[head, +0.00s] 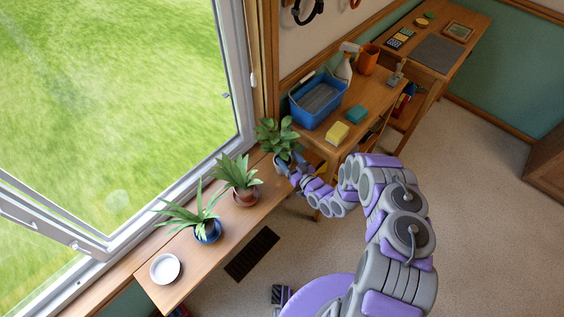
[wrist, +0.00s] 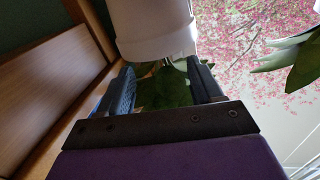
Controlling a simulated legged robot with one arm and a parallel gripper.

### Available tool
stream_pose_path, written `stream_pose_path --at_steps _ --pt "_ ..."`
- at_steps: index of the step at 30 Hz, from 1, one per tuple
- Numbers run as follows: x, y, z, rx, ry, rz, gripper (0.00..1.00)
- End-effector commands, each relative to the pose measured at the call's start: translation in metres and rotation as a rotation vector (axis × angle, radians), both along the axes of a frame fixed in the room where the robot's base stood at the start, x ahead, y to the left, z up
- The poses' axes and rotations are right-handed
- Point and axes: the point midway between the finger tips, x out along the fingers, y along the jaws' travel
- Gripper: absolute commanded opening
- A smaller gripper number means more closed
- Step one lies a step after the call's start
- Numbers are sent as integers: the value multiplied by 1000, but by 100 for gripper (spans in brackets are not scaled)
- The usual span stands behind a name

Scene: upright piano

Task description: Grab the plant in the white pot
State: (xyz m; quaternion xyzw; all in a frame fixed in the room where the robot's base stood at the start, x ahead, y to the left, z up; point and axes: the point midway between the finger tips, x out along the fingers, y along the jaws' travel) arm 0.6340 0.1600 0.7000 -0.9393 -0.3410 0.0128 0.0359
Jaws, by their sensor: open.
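The plant in the white pot has broad green leaves (head: 275,134) and stands at the far end of the wooden sill shelf in the head view. Its pot is mostly hidden there by my gripper (head: 296,171), which is right at the plant's near right side. In the wrist view the white pot (wrist: 155,30) fills the top middle, and green leaves (wrist: 165,90) show below it. My gripper (wrist: 162,84) is open, with one dark finger on each side of the leaves and the pot's edge. I cannot tell whether the fingers touch the pot.
A spiky plant in a reddish pot (head: 246,195), another in a blue pot (head: 208,234) and a white dish (head: 165,268) stand along the shelf beside the window. A wooden table with a blue bin (head: 317,100), yellow sponge (head: 337,132) and spray bottle (head: 346,63) is close behind my gripper.

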Motion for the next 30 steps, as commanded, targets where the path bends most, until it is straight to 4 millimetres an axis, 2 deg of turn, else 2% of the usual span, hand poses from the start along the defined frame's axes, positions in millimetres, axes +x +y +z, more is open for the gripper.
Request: stream_pose_path --at_steps 8,18,26,30 --pt "13 13 -2 -1 3 1 65" --pt "45 43 -1 -1 1 1 65" --pt "47 45 0 0 4 -1 65" --pt "48 44 0 0 4 -1 55"
